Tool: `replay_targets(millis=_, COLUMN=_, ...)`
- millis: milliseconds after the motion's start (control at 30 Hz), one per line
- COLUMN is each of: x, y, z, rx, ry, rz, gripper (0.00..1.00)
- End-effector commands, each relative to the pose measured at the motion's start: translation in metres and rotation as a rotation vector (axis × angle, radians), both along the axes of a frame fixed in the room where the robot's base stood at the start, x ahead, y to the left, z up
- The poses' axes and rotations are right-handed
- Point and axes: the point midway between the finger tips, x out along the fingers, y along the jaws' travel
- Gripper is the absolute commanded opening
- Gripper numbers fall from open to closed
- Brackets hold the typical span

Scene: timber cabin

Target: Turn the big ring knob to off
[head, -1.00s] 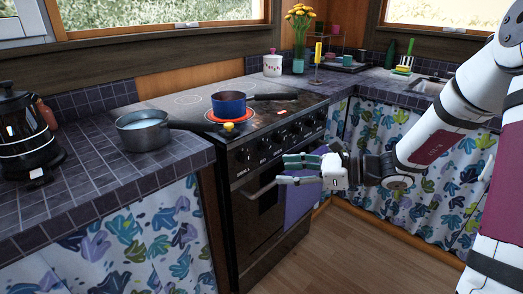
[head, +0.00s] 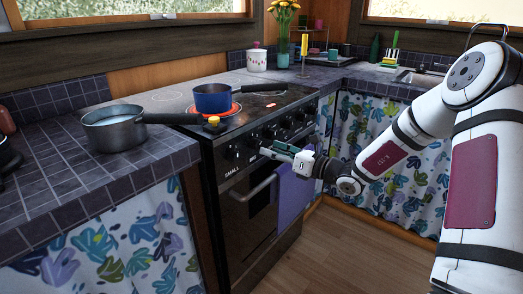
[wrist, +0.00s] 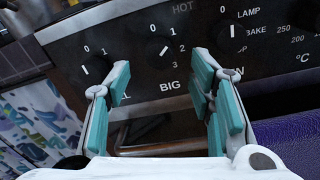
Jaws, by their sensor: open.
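The stove's black front panel carries a knob labelled BIG (wrist: 158,48), in the wrist view between my open fingers, with marks 0 to 3 around it. Its white pointer is slanted; I cannot tell exactly which mark it meets. My gripper (wrist: 162,62) is open and empty, with teal pads on either side of the label. In the head view my gripper (head: 274,151) is in front of the stove's knob row. A ring on the stove top (head: 238,107) glows red under a blue pot (head: 213,98).
Another knob (wrist: 88,70) is left of BIG and an oven knob (wrist: 229,30) is right. An oven handle (head: 262,186) with a purple towel (head: 294,195) hangs below. A grey pan (head: 113,136) of white liquid stands on the left counter, its handle reaching towards the stove.

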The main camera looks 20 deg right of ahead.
Motion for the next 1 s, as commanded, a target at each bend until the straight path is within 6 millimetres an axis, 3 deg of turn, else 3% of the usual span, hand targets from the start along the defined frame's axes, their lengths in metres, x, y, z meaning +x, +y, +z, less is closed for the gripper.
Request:
replay_targets(millis=300, x=0.033, y=0.026, z=-0.001, rx=-0.001, ry=-0.001, rz=0.001, gripper=0.49)
replay_targets(millis=667, x=0.037, y=0.03, z=0.0, rx=0.0, ry=0.0, rz=-0.001, gripper=0.49)
replay_targets(millis=700, x=0.037, y=0.03, z=0.0, rx=0.0, ry=0.0, rz=-0.001, gripper=0.47)
replay_targets(millis=900, x=0.037, y=0.03, z=0.0, rx=-0.001, ry=0.001, rz=-0.001, gripper=0.01)
replay_targets(millis=1000, x=0.037, y=0.03, z=0.0, rx=-0.002, ry=0.0, rz=-0.001, gripper=0.01)
